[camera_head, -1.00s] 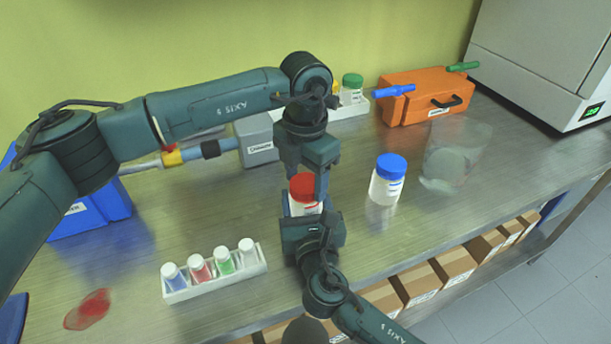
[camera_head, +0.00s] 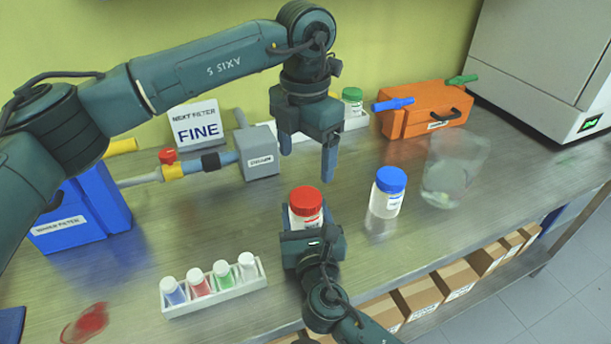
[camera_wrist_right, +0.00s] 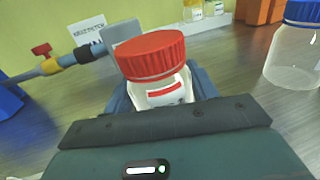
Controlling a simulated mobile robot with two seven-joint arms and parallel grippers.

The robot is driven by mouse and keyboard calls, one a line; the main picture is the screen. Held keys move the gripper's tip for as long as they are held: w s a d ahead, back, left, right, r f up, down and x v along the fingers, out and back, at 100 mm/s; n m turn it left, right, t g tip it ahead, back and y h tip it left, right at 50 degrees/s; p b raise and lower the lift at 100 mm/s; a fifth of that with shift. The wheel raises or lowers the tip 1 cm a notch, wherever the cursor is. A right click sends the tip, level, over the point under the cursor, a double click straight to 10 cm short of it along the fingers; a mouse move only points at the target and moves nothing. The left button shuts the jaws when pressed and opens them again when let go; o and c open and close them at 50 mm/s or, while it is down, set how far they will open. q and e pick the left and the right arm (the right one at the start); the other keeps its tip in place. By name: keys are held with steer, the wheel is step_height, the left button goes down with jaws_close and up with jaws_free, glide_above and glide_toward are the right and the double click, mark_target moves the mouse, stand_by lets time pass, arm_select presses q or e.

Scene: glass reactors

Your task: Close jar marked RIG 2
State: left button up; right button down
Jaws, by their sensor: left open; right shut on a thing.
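A jar with a red lid (camera_head: 305,202) stands on the bench near the middle, its lid on top. My right gripper (camera_head: 305,228) is shut on this jar's body from the front. In the right wrist view the red-lidded jar (camera_wrist_right: 158,70) sits between the fingers, with a partly visible label whose text I cannot read. My left gripper (camera_head: 307,160) is open and empty above and behind the red lid, fingers pointing down. A blue-lidded jar (camera_head: 386,200) stands to the right, clear and apart from both grippers. I cannot read which jar is marked RIG 2.
A white rack (camera_head: 215,296) with several small vials stands front left. A glass beaker (camera_head: 455,170) stands right of the blue-lidded jar. An orange case (camera_head: 425,112), a grey box (camera_head: 258,150) and a FINE sign (camera_head: 196,124) are behind. A red spill (camera_head: 85,322) lies front left.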

arm_select(q)
steer(key=shift+r, duration=1.7)
arm_select(e)
steer(key=shift+c, duration=1.9)
jaws_free()
arm_select(q)
steer(key=shift+s, duration=0.1)
